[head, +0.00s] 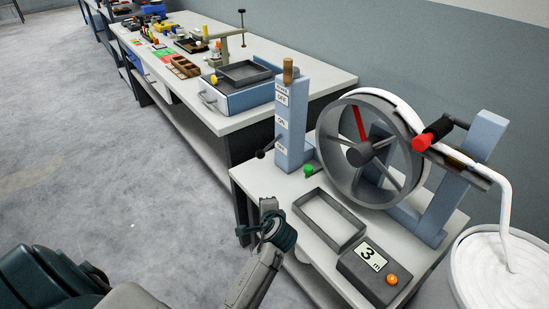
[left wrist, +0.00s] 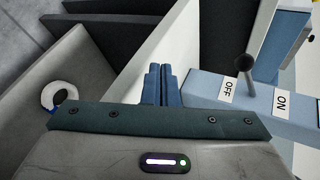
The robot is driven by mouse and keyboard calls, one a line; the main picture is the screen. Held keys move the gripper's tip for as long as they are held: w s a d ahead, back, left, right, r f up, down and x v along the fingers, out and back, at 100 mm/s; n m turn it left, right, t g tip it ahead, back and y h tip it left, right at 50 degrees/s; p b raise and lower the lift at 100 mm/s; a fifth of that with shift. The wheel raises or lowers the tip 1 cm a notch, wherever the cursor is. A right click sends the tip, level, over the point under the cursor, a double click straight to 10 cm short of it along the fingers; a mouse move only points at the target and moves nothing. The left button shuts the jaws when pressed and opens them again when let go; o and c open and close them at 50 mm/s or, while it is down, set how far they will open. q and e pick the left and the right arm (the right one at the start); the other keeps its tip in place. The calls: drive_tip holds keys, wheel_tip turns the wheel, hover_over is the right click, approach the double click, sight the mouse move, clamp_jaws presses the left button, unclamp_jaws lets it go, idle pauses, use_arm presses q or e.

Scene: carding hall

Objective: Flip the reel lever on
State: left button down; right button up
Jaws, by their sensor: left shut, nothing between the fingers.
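The reel lever (head: 262,153) is a short stick with a black ball knob at the lower left side of the blue post (head: 292,130). In the left wrist view the lever (left wrist: 246,64) stands beside the OFF label (left wrist: 228,91), with the ON label (left wrist: 281,102) to its right. The big grey reel (head: 340,180) with a red spoke stands right of the post. My left gripper (head: 268,204) is below the lever in the head view, apart from it. In the left wrist view its fingers (left wrist: 160,84) are shut and empty, left of the lever. My right gripper is not in view.
A green knob (head: 308,170), a shallow grey tray (head: 329,219) and a counter reading 3 (head: 374,260) are on the reel table (head: 257,183). A red-ended crank handle (head: 424,141) is at the reel. A long workbench (head: 338,82) stands behind; the floor (head: 110,170) at left is clear.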

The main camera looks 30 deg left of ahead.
sight(269, 146)
use_arm(q)
drive_tip(key=w+d+r+m+t+y, duration=0.2)
drive_tip(key=w+r+m, duration=0.3)
drive_tip(key=w, duration=0.5)
drive_tip(key=shift+w+r, duration=0.35)
drive_tip(key=shift+r, duration=0.45)
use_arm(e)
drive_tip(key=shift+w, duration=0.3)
use_arm(q)
drive_tip(key=p+x, duration=0.1)
drive_tip(key=x, duration=0.9)
drive_tip(key=shift+w+a+r, duration=0.1)
drive_tip(key=shift+a+r, duration=0.05)
drive_tip(key=shift+a, duration=0.05)
drive_tip(key=shift+s+a+r+p, duration=0.35)
drive_tip(key=shift+s+r+p, duration=0.2)
drive_tip(key=shift+s, duration=0.2)
drive_tip(key=shift+s+a+r+p, duration=0.35)
drive_tip(key=shift+s+r+p, duration=0.15)
drive_tip(key=shift+s, duration=0.25)
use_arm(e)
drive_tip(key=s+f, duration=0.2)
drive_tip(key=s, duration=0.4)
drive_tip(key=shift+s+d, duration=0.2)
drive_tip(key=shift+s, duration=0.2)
